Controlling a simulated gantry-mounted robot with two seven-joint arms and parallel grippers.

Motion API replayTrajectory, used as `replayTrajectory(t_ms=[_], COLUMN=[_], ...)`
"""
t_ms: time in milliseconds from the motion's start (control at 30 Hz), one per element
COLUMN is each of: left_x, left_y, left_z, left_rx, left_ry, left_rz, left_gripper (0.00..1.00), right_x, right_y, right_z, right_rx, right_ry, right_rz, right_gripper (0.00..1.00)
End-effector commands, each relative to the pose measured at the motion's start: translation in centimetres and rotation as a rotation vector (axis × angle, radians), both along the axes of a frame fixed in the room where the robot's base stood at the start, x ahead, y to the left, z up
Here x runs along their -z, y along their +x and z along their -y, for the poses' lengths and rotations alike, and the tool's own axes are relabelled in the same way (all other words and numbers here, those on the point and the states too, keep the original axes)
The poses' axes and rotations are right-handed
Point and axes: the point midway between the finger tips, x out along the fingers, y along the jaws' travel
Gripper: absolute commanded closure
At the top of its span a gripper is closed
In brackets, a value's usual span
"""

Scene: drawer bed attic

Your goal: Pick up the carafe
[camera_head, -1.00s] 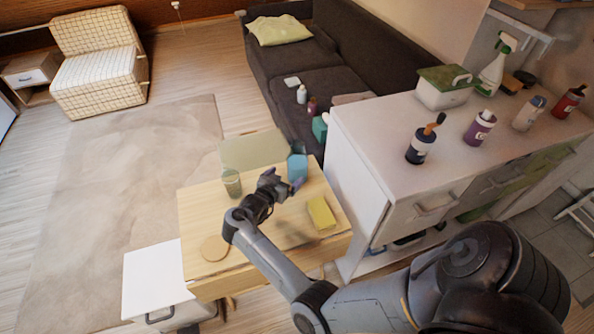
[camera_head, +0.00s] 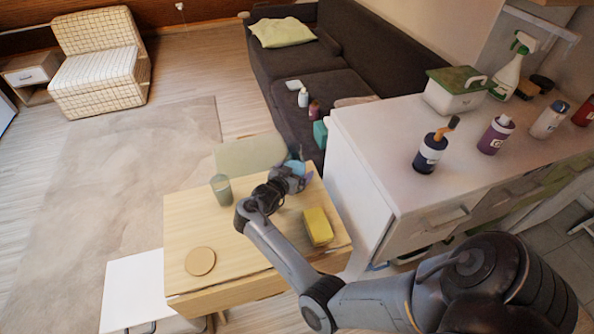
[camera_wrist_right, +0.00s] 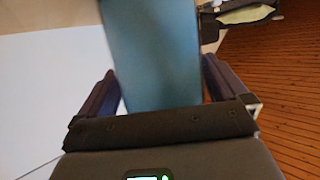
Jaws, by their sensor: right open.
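A blue vessel, which I take as the carafe (camera_head: 296,165), stands at the back right of the small wooden table (camera_head: 235,258). In the head view my right gripper covers much of it. My right gripper (camera_head: 296,182) is at the vessel with its fingers open. In the right wrist view the blue-grey body of the carafe (camera_wrist_right: 152,55) stands between the two open fingers. A small gap shows beside it, and whether a finger touches it I cannot tell. My left gripper is in neither view.
On the table a greenish glass (camera_head: 221,188) stands left of my gripper. A yellow sponge-like block (camera_head: 317,227) lies to the right and a round coaster (camera_head: 200,261) at the front left. A white cabinet (camera_head: 365,200) rises close on the right.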

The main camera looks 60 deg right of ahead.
Motion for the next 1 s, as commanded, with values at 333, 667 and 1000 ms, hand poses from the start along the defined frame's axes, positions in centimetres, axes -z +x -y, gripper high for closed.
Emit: replayTrajectory(t_ms=[333, 667, 1000], left_x=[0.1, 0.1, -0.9], left_y=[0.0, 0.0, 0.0], left_z=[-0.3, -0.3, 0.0], left_rx=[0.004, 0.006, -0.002], left_ry=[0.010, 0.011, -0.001], left_rz=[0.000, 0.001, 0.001], left_gripper=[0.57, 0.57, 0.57], right_x=[0.0, -0.1, -1.7], right_y=[0.1, 0.1, 0.1], right_z=[0.0, 0.1, 0.0], right_rx=[-0.001, -0.002, -0.001], right_ry=[0.001, -0.001, -0.001], right_rz=[-0.001, 0.002, 0.003], right_gripper=[0.15, 0.54, 0.54])
